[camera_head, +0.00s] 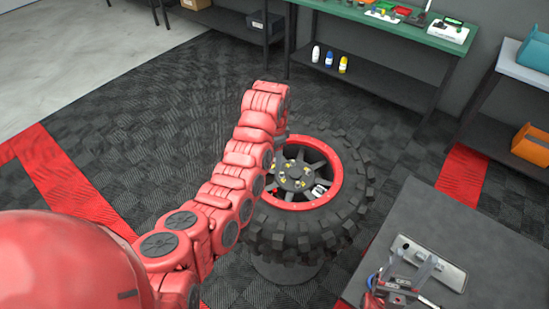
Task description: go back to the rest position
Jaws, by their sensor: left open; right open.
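My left arm (237,170) reaches in from the left, and its far end stands in front of the left edge of the wheel. The fingers of my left gripper are hidden behind the arm. My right gripper (405,270) is at the lower right, over the grey table, with its two grey fingers apart. It looks empty.
A big knobbly tyre (352,205) with a red rim (331,158) lies on a round stand (287,272). A grey table (425,215) with a light metal plate (445,272) is at the right. A green-topped bench (400,32) with bottles on its shelf stands behind. Dark floor lies left.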

